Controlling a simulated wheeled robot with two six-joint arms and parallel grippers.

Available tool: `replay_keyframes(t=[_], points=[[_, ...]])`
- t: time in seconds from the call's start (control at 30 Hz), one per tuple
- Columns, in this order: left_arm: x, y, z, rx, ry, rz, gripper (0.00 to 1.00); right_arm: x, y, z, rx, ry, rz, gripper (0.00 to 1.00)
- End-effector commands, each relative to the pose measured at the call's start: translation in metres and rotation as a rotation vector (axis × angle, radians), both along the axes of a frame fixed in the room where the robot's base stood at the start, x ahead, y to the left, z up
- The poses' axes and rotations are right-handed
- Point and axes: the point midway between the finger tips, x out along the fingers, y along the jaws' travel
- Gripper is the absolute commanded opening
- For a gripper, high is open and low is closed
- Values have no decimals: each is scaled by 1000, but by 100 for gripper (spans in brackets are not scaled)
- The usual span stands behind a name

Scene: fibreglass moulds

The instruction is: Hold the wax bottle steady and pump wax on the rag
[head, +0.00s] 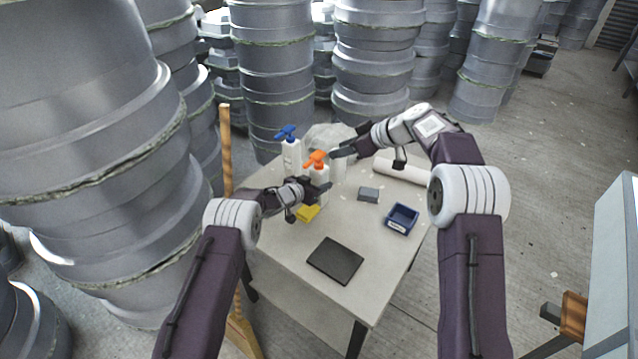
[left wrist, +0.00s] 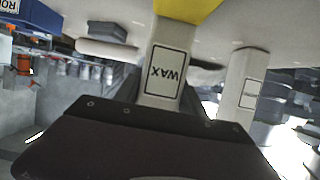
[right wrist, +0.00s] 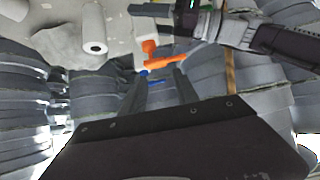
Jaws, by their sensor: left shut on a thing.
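The wax bottle (head: 319,184) is white with an orange pump head (head: 315,158) and stands on the table. My left gripper (head: 318,188) is shut around its body; the left wrist view shows its WAX label (left wrist: 165,72) between the fingers. The yellow rag (head: 307,213) lies on the table just in front of the bottle, partly hidden by my left gripper. My right gripper (head: 340,152) is raised to the right of the orange pump head. In the right wrist view its fingers (right wrist: 160,80) are apart with nothing held, and the orange pump head (right wrist: 150,50) shows beyond the tips.
A white bottle with a blue pump (head: 290,155) stands behind the wax bottle. A grey block (head: 368,194), a blue bin (head: 402,218), a dark pad (head: 335,261) and a white roll (head: 403,171) lie on the table (head: 290,250). Stacked grey moulds (head: 272,70) stand behind.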

Motion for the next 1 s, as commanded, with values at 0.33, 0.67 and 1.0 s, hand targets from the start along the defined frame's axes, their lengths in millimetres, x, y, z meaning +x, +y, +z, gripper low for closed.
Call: replay_keyframes(t=[0.33,0.67,1.0], points=[[0,0,0,-1,-1,0,0,0,0,0,0,0,0,36],[0,0,0,-1,-1,0,0,-23,29,2,107,-175,203,0],[0,0,0,-1,-1,0,0,-32,-22,18,347,-250,1,0]])
